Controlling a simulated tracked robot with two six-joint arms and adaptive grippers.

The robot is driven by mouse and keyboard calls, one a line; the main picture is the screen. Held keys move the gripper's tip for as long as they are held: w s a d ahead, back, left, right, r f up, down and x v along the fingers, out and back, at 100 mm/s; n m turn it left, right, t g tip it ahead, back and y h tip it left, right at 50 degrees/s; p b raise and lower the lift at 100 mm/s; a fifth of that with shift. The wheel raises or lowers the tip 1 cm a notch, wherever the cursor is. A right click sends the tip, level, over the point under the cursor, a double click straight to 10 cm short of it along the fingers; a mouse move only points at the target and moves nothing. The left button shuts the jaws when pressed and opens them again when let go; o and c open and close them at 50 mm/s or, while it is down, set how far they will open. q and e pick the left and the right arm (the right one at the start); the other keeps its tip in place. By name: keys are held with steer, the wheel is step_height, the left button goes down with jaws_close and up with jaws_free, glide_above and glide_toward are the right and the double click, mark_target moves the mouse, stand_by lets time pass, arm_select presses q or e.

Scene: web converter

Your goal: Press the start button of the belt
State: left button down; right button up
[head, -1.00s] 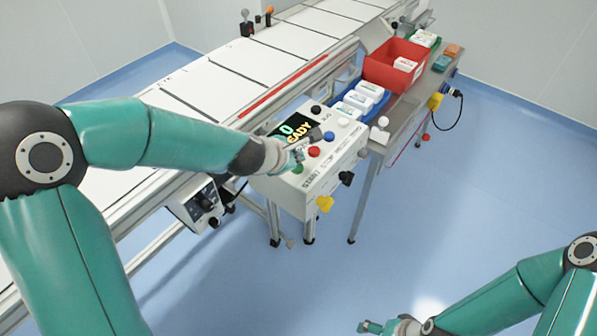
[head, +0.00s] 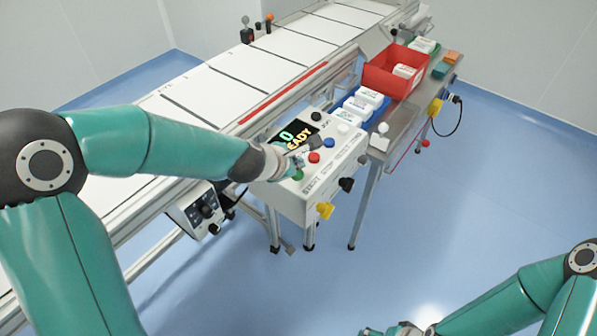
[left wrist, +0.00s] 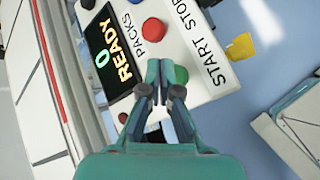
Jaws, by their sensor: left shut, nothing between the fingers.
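The belt's white control box (head: 290,195) has a display reading "0 READY" and a row of coloured buttons. The green button (head: 298,176) is nearest my left gripper (head: 297,162), beside the red button (head: 314,157). In the left wrist view, the green button (left wrist: 179,75) lies beside the printed word START and is partly covered by a finger. My left gripper (left wrist: 160,68) is shut and empty, its tips over the panel close to this button; contact cannot be told. My right gripper (head: 388,331) is at the bottom edge, partly cut off.
The white belt (head: 215,90) runs behind the box. A blue tray with white packs (head: 355,107) and a red bin (head: 393,80) stand to the right. A yellow knob (head: 325,210) and a black knob (head: 346,184) stick out from the box front. The floor in front is clear.

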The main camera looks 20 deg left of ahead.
arm_select(q)
steer(key=shift+f, duration=0.1)
stand_by(0.3)
steer(key=shift+f+b, duration=0.3)
steer(key=shift+b, duration=0.1)
